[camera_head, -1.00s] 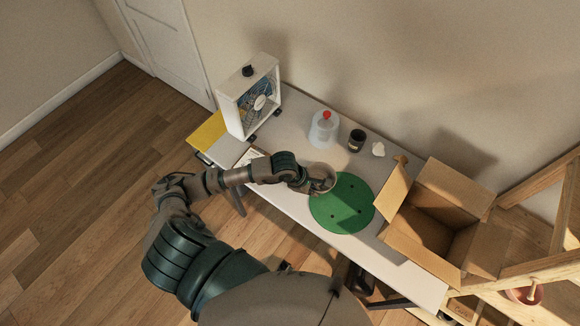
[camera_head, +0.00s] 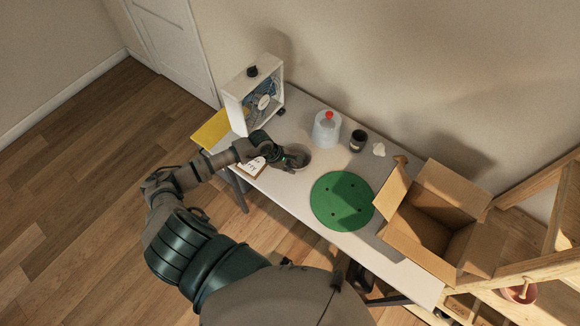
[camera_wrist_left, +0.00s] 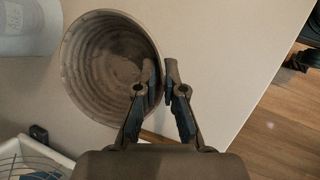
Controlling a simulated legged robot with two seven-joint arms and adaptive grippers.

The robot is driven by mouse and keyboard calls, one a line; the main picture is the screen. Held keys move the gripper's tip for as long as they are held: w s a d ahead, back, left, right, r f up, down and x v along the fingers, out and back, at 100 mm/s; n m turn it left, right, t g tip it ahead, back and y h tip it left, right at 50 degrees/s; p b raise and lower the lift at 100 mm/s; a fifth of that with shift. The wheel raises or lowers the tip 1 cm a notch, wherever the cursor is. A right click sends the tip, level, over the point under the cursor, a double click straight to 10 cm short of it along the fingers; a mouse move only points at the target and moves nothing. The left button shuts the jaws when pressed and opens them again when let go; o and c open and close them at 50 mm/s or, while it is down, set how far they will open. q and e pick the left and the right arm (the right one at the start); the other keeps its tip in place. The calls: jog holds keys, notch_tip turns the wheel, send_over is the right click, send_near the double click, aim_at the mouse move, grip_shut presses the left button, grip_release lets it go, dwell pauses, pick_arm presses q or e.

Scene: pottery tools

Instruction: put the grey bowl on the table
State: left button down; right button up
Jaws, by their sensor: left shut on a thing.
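The grey bowl (camera_head: 299,155) is over the white table (camera_head: 300,187), left of the green disc, with its opening facing up. In the left wrist view the bowl (camera_wrist_left: 108,68) shows its ridged inside. My left gripper (camera_head: 287,160) is at the bowl's near left side. In the left wrist view its two fingers (camera_wrist_left: 163,90) are shut on the bowl's rim, one inside and one outside. I cannot tell whether the bowl's base touches the table. My right gripper is not in view.
The green disc (camera_head: 342,201) lies bare mid-table. A box fan (camera_head: 254,95) stands at the left end. A clear jug (camera_head: 326,130), dark jar (camera_head: 358,141) and small white thing (camera_head: 379,150) stand behind. An open cardboard box (camera_head: 433,217) is at right.

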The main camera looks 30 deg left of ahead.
pick_arm(q)
jog(key=c, duration=1.3)
grip_release()
jog(key=shift+a, duration=0.2)
jog(key=shift+a+f, duration=0.1)
jog(key=shift+a, duration=0.1)
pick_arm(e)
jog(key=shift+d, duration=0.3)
pick_arm(q)
jog(key=shift+s+a+r, duration=0.15)
jog(key=shift+a+r, duration=0.05)
jog(key=shift+r, duration=0.3)
jog(key=b+v, duration=0.1)
jog(key=v, duration=1)
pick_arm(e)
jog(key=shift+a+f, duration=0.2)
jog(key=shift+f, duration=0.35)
pick_arm(q)
jog(key=shift+d, duration=0.15)
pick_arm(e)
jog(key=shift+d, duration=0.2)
